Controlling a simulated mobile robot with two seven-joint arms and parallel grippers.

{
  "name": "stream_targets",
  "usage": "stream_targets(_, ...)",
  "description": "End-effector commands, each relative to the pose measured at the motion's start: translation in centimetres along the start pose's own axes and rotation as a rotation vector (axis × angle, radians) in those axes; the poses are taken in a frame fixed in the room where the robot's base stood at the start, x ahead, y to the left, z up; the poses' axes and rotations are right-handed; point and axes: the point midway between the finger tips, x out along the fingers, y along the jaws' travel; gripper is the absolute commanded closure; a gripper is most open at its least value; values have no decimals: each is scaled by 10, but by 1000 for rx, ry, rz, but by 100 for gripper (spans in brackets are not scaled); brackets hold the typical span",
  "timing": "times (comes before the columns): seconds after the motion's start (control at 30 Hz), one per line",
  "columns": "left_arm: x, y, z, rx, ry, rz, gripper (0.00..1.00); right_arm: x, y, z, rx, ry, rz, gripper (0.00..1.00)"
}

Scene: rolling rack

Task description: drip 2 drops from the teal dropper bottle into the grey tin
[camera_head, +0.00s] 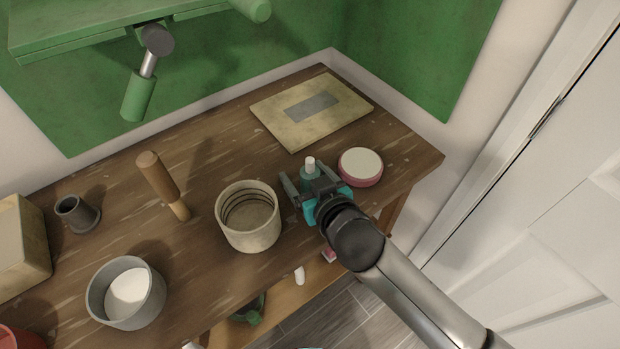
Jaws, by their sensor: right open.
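The teal dropper bottle (309,173) with a white top stands upright on the wooden bench, near its front right. My right gripper (311,183) is open, with its fingers at either side of the bottle. The gripper body hides the bottle's lower part, and I cannot tell whether the fingers touch it. The grey tin (96,297) stands at the front left of the bench, open at the top, with something white inside. My left gripper is not in view.
A beige ribbed pot (248,236) stands between the tin and the bottle. A pink round container with a pale top (361,166) is close right of my gripper.

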Motion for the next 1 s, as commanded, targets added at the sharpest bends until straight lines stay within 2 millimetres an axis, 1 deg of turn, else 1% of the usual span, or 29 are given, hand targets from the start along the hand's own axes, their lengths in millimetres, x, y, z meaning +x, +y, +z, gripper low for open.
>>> stream_targets(0.03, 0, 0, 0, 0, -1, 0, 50, 0, 0, 0, 0, 0, 0, 21)
stream_targets(0.07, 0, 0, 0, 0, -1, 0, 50, 0, 0, 0, 0, 0, 0, 25)
stream_targets(0.73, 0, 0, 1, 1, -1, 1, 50, 0, 0, 0, 0, 0, 0, 100)
stream_targets(1.0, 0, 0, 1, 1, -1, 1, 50, 0, 0, 0, 0, 1, 0, 100)
